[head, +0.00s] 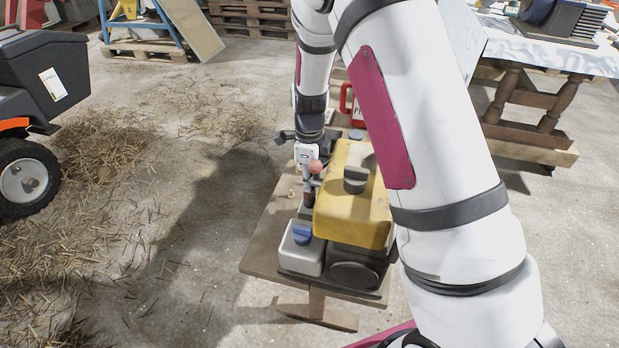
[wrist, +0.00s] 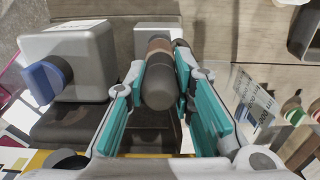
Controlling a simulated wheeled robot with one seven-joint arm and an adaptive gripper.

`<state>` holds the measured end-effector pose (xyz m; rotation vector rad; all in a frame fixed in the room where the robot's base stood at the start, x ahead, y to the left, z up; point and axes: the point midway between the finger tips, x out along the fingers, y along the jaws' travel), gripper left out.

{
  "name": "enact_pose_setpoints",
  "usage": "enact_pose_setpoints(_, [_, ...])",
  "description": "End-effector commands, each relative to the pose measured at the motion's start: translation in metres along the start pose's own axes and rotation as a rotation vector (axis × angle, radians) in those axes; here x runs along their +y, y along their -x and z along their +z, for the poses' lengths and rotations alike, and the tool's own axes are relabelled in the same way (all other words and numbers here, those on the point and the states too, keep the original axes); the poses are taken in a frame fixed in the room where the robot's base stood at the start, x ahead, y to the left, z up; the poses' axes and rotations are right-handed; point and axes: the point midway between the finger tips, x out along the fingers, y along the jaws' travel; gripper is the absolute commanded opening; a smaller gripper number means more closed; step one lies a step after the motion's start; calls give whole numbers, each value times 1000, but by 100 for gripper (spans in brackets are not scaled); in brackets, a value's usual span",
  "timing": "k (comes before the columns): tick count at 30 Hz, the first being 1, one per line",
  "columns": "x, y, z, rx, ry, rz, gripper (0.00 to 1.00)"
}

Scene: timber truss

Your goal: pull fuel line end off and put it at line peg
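The engine unit with a yellow cover (head: 338,216) stands on a wooden board in the head view. In the wrist view, a dark grey-brown cylinder with a lighter brown band (wrist: 159,84) stands between my fingers; it looks like the fuel line end. My gripper (wrist: 163,75) has its teal pads against both sides of the cylinder and looks shut on it. In the head view my gripper (head: 308,184) points down at the left side of the yellow cover. The cylinder's far end is partly hidden. I cannot make out the line peg for sure.
A grey box with a blue cap (head: 301,257) sits close by and also shows in the wrist view (wrist: 72,62). A red can (head: 352,104) stands behind the engine. The wooden board (head: 268,238) has bare room at left. A mower (head: 35,110) stands far left.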

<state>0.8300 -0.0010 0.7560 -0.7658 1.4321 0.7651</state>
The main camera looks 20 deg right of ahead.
Motion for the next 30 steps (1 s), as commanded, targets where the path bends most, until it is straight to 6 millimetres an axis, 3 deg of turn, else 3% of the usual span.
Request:
enact_pose_setpoints(1, [0,0,0,0,0,0,0])
enact_pose_setpoints(2, [0,0,0,0,0,-1,16])
enact_pose_setpoints(4, [0,0,0,0,0,-1,0])
enact_pose_setpoints(30, [0,12,0,-1,0,-1,0])
